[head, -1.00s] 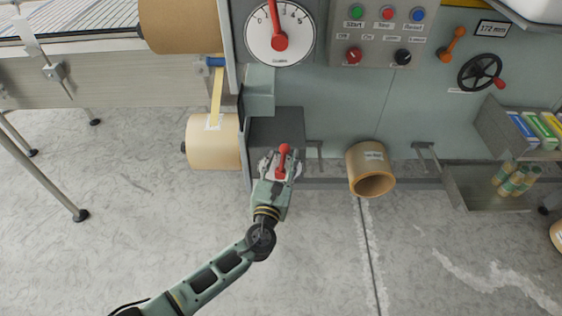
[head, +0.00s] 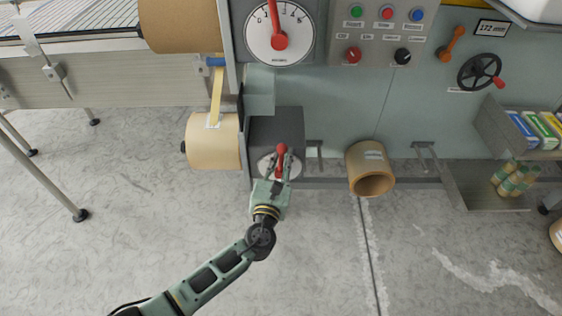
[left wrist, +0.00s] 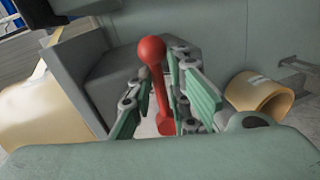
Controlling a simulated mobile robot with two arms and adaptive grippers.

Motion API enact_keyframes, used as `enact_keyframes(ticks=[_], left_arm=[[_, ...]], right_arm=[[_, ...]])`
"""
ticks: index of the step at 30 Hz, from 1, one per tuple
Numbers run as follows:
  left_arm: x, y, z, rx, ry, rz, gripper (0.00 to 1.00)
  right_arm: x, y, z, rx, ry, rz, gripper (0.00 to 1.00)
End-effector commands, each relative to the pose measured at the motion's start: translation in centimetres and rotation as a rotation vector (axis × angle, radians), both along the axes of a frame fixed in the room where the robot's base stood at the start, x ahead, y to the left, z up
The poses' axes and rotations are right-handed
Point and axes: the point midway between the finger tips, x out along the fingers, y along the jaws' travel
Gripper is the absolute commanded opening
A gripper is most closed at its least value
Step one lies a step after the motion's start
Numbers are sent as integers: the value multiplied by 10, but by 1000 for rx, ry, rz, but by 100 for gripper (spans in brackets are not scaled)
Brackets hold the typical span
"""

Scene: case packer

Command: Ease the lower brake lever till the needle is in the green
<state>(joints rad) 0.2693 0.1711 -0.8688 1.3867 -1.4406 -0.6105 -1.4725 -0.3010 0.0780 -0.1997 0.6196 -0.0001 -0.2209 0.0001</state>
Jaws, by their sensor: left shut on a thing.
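The lower brake lever (head: 282,149) is a red lever with a round knob, in front of a dark grey box below the gauge. My left gripper (head: 279,167) is shut on this lever below its knob. In the left wrist view the lever (left wrist: 152,52) stands between the green-padded fingers (left wrist: 160,112), its knob showing above them. The gauge (head: 262,46) is a white dial with a red needle (head: 274,14) pointing nearly straight up, slightly left. The top of the dial is cut off and no green band can be made out. My right gripper is not in view.
The dark grey box (head: 290,122) is behind the lever. A tan paper roll (head: 211,150) hangs to its left and a cardboard tube (head: 371,180) lies to its right. A button panel (head: 382,32), an orange lever (head: 455,38) and a handwheel (head: 480,72) are higher up on the right.

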Motion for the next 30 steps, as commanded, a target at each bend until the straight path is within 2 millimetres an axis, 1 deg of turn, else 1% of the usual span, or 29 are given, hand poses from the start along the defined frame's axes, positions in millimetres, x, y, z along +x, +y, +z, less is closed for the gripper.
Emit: enact_keyframes(ticks=[2,4,9,12,15,20,28,29,30], left_arm=[[0,1,-1,-7,2,1,0],[0,2,-4,-27,2,2,0],[0,12,-9,-159,0,1,0],[0,17,-10,-246,1,0,0],[0,22,-8,-309,0,-1,0],[0,24,-4,-355,1,-3,0],[0,24,-3,-357,2,-5,0],[0,23,-3,-357,2,-5,18],[0,23,-3,-357,2,-5,21]], right_arm=[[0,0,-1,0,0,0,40],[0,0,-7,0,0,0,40],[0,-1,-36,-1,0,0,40],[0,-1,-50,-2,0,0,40],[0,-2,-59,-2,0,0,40],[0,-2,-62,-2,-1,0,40],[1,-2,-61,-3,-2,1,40],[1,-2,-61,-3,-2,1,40],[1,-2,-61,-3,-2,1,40]])
